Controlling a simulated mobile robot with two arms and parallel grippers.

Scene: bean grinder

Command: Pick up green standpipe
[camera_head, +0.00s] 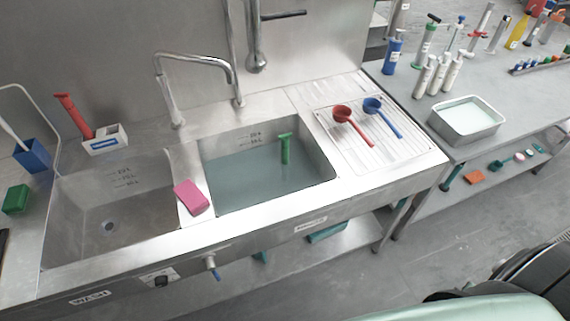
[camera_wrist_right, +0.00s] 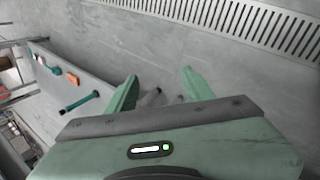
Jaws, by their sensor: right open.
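The green standpipe (camera_head: 285,148) stands upright in the water-filled right basin (camera_head: 330,165), near its back wall. Its top rises above the water and its lower part is under the surface. My right gripper (camera_wrist_right: 160,82) shows only in the wrist view. Its two green fingers are spread apart with nothing between them, over the grey floor and away from the sink. My left gripper is in neither view.
A pink sponge (camera_head: 191,197) lies on the divider beside the empty left basin (camera_head: 75,230). A faucet (camera_head: 205,65) stands behind. Red (camera_head: 343,113) and blue (camera_head: 374,105) scoops lie on the drainboard. A metal tray (camera_head: 467,138) sits on the right counter.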

